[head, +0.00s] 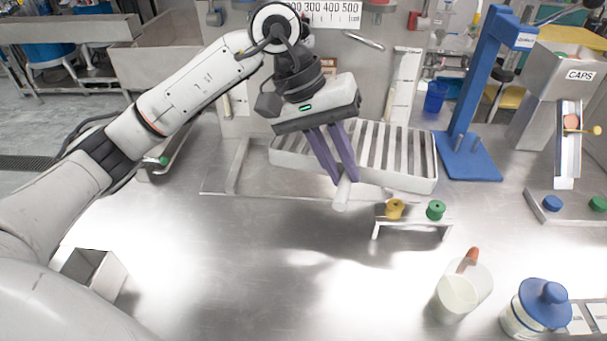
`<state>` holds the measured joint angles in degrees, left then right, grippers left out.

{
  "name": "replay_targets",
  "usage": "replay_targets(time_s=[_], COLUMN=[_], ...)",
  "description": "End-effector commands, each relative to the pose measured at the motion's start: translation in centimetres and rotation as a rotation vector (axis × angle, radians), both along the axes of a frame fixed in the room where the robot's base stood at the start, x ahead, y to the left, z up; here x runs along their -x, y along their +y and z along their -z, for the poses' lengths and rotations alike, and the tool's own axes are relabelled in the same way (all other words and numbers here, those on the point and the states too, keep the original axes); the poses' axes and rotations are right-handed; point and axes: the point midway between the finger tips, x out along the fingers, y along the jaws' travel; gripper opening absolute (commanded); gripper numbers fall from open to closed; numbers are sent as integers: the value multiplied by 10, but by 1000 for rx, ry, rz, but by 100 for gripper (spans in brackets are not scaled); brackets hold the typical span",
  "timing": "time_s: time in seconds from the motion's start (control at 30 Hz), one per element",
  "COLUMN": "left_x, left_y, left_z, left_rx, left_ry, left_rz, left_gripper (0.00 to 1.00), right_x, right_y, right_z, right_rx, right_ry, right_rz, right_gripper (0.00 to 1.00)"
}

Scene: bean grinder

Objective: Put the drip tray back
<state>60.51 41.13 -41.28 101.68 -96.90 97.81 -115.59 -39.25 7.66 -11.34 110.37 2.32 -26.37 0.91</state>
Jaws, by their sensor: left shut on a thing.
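The drip tray (416,182) is a pale grey tray with slats across its top, in the upper middle of the head view. A light, rounded handle (342,197) sticks out at its front. My left gripper (342,178) comes down from above with its purple fingers shut on this handle. The fingers and wrist hide part of the tray's left half. A flat metal base with a raised rail (236,165) lies at and beyond the tray's left end. Whether the tray rests on it or hangs just above it, I cannot tell. My right gripper is not in view.
A small stand with a yellow spool (395,209) and a green spool (435,210) is close in front of the tray. A blue stand (469,165) rises to its right. A jug (457,296) and a blue-lidded jar (537,309) stand front right. The middle-left tabletop is clear.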

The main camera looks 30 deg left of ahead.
Motion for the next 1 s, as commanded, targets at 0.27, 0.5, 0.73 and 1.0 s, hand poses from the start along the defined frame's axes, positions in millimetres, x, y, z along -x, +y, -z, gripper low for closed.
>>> replay_targets(time_s=[0.27,0.5,0.73,1.0], left_x=[-45,-48,-49,-48], left_y=[88,98,97,97], left_z=[15,48,74,107], left_rx=[14,17,17,16], left_ry=[-9,-4,-10,-7], left_rz=[-191,-211,-210,-210], left_gripper=[0,0,0,0], right_x=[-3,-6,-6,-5], right_y=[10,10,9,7], right_z=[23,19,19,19], right_rx=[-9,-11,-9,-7], right_ry=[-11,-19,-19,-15], right_rz=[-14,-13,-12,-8], right_gripper=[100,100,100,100])
